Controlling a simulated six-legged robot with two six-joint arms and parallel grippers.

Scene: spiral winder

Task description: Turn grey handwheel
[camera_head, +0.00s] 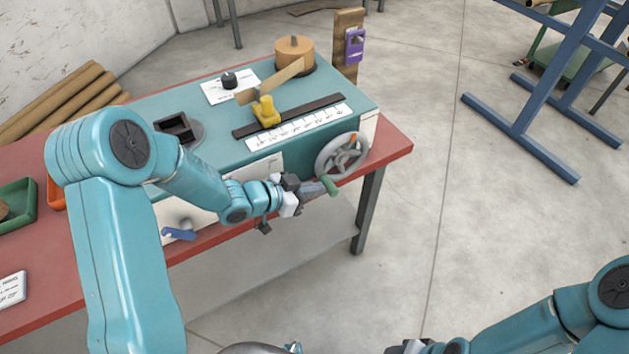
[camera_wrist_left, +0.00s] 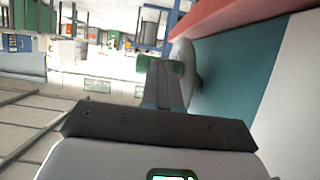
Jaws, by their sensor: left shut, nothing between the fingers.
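The grey handwheel (camera_head: 342,155) is on the front right of the teal machine, with a small orange mark on its rim and a green handle (camera_head: 329,186) at its lower left. My left gripper (camera_head: 318,188) is shut and empty, its fingertips right by the green handle. In the left wrist view the shut fingers (camera_wrist_left: 162,88) point at the green handle (camera_wrist_left: 160,64), and the edge of the grey handwheel (camera_wrist_left: 187,72) shows just right of it. Whether the tips touch the handle I cannot tell. My right gripper (camera_head: 408,347) is partly cut off at the bottom edge.
The teal machine top (camera_head: 215,145) carries a yellow slider (camera_head: 266,112) on a dark rail, a scale strip, a black knob and a tan spool (camera_head: 294,54). A blue lever (camera_head: 179,234) is on the front.

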